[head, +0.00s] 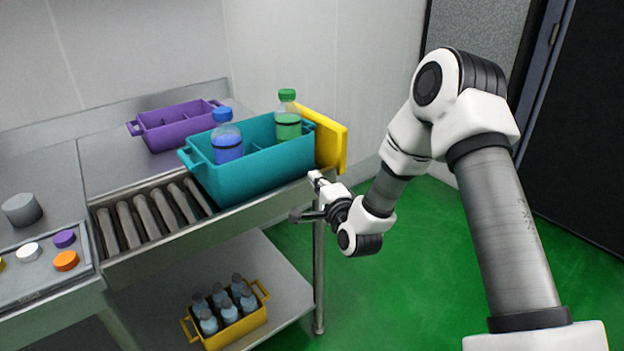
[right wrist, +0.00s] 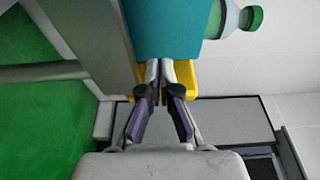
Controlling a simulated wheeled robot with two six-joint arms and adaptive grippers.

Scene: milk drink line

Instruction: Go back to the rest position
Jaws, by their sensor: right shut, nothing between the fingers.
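My right gripper (head: 312,196) is shut and empty, in front of the table's right end, below and beside the yellow panel (head: 331,139). In the right wrist view its fingertips (right wrist: 160,72) are close together, with the yellow panel (right wrist: 188,82) behind them and the teal crate (right wrist: 163,28) just beyond. My right arm reaches in from the right side of the head view. My left gripper is not in view.
The teal crate (head: 258,176) on the rollers (head: 150,213) holds a blue-capped bottle (head: 228,146) and a green-capped bottle (head: 288,125). A purple crate (head: 175,130) stands behind. A yellow crate (head: 240,331) of several bottles is on the lower shelf. Green floor (head: 420,290) is open at right.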

